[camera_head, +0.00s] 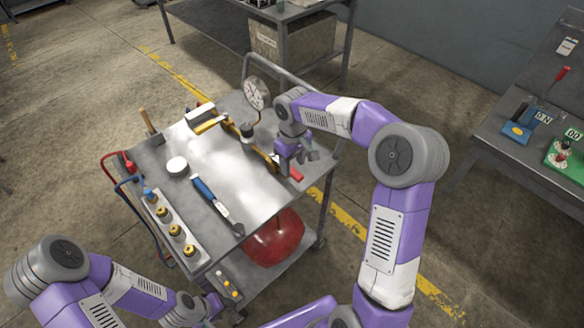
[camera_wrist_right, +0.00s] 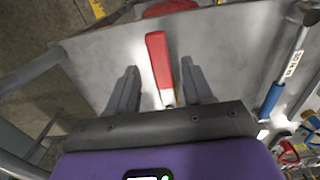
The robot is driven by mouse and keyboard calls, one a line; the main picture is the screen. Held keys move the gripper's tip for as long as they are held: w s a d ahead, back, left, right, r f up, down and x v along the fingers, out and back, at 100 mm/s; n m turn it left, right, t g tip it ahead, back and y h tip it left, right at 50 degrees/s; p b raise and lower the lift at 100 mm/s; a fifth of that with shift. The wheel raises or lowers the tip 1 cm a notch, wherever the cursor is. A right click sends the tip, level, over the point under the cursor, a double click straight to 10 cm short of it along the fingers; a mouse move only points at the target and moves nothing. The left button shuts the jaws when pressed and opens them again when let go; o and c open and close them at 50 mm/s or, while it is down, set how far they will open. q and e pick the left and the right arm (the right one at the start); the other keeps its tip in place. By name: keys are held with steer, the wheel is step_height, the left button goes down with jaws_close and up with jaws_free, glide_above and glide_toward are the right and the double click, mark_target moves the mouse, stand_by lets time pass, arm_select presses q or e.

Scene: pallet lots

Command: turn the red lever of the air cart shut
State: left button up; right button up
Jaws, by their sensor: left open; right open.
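The red lever (camera_wrist_right: 158,58) shows in the right wrist view, between the two open fingers of my right gripper (camera_wrist_right: 160,85), with a gap on each side. My right gripper is open and empty, over the cart. My left gripper (camera_head: 216,305) is at the bottom of the head view, near the cart's front corner; its fingers are small and partly hidden.
A pressure gauge (camera_head: 256,93) stands at the cart's far side. A red tank (camera_head: 274,240) hangs below. A workbench (camera_head: 490,121) stands at right.

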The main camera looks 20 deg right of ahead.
steer(key=shift+f+b, duration=0.3)
steer(key=shift+f, duration=1)
steer(key=shift+w, duration=0.1)
jaws_close()
